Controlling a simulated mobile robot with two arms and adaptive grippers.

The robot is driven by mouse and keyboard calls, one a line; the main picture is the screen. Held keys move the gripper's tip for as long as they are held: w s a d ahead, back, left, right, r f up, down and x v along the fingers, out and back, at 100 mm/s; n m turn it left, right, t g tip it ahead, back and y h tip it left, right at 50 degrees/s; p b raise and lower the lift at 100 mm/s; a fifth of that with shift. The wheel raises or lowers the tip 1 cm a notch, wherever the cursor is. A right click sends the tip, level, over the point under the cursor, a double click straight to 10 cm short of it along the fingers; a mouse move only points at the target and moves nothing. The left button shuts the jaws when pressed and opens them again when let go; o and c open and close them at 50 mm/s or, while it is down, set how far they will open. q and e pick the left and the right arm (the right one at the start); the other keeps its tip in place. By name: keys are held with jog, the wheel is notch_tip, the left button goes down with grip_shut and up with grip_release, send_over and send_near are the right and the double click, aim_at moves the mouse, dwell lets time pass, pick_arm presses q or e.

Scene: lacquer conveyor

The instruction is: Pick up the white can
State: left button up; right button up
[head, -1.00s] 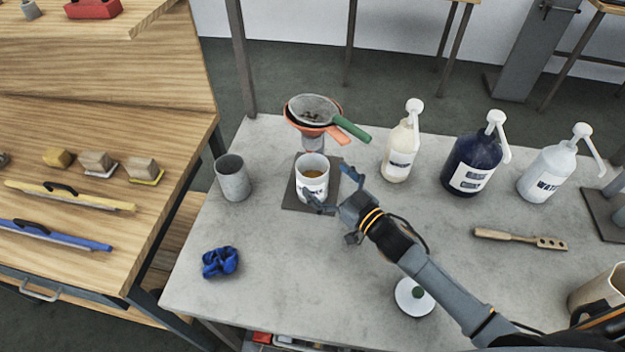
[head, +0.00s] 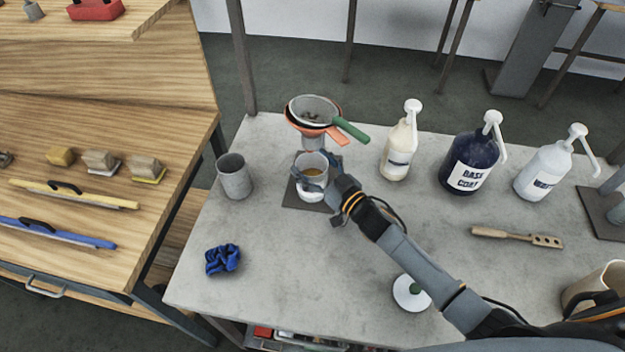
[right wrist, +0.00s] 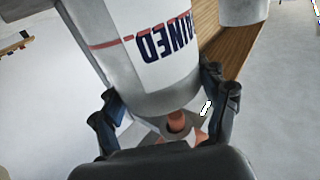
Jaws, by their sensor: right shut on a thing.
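The white can (head: 310,190) stands under the funnel on a dark square plate (head: 328,204), with brown liquid showing inside. My right gripper (head: 326,178) is shut on the can, with its fingers around the can's sides. In the right wrist view the can (right wrist: 150,75) fills the middle, its label lettering partly readable, between the two dark fingers of my right gripper (right wrist: 165,110). I cannot tell whether the can is lifted off the plate. My left gripper is out of view.
An orange funnel with a strainer (head: 318,112) hangs just above and behind the can. A grey cup (head: 234,178) stands to its left, a blue cloth (head: 222,260) in front. Pump bottles (head: 470,160) stand at the right.

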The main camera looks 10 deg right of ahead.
jog(key=c, duration=0.4)
jog(key=shift+r, duration=0.2)
